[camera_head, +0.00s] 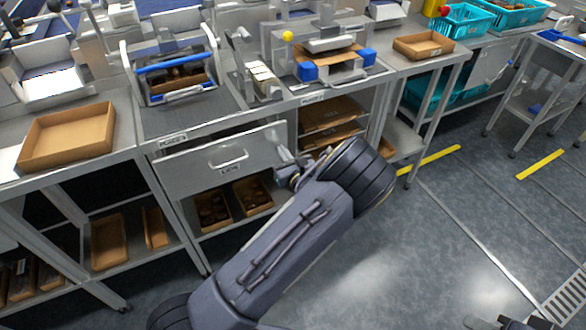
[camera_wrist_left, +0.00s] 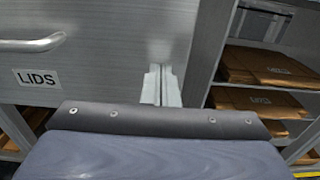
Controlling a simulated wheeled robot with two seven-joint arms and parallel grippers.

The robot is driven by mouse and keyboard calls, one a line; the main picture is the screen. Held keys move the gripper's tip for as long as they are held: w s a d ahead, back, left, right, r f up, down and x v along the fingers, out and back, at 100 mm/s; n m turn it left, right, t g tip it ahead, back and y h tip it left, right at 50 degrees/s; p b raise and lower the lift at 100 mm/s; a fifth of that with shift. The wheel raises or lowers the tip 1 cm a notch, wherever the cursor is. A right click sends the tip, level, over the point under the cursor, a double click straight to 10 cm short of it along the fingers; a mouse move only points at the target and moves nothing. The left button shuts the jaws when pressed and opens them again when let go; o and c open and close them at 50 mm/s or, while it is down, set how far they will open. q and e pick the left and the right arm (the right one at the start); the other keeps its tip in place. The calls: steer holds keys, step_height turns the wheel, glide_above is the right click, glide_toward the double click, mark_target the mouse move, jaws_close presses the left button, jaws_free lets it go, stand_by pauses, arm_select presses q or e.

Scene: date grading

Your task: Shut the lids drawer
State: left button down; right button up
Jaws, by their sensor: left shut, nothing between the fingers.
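The lids drawer (camera_head: 215,163) is a grey metal front with a bar handle and a LIDS label, under the middle bench. Its front fills the left of the left wrist view (camera_wrist_left: 110,40), with the handle at the far left. My left gripper (camera_head: 284,157) is at the right end of the drawer front. Its fingers are together in the left wrist view (camera_wrist_left: 162,86), with nothing between them, in front of the drawer's right edge. I cannot tell whether they touch the drawer. How far the drawer stands out is hard to judge.
Shelves with flat brown cartons (camera_head: 330,113) are right of the drawer. Open cardboard boxes (camera_head: 214,211) lie on the shelf below it. The bench top (camera_head: 190,117) holds a blue-handled device and a press.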

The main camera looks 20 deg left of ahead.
mark_target(277, 142)
arm_select(q)
steer(key=x, duration=0.3)
steer(key=shift+w+a, duration=0.25)
steer(key=shift+a, duration=0.05)
steer(key=shift+r, duration=0.2)
arm_select(e)
steer(key=shift+s+d+f, duration=0.1)
steer(key=shift+s+f, duration=0.05)
steer(key=shift+f, duration=0.1)
arm_select(q)
steer(key=shift+w+a+r, duration=0.1)
steer(key=shift+a, duration=0.05)
